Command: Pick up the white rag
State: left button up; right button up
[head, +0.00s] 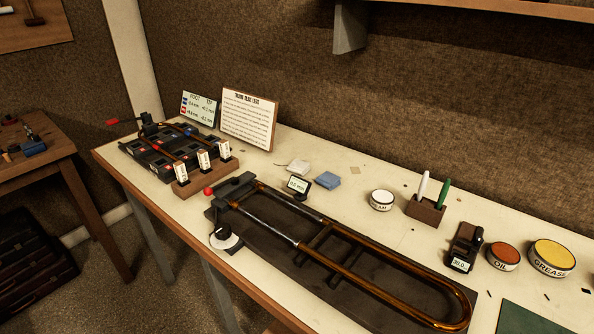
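The white rag (298,167) is a small folded, off-white cloth lying on the bench top (262,173). It is behind a small display gauge (299,185) and to the left of a folded blue cloth (327,180). Nothing covers it from this view. Neither of my grippers shows in the head view.
A dark board with a brass trombone slide (376,257) fills the bench front. A rack of dark parts (167,150) and wooden block with labelled cards (202,172) stand left. A sign (248,118) stands behind.

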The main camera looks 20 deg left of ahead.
aim_at(299, 167)
jog(key=i+j+z, duration=0.15)
jog(key=j+z, duration=0.3)
jog(key=j, duration=0.3)
jog(key=j+z, duration=0.4)
jog(key=j, duration=0.35)
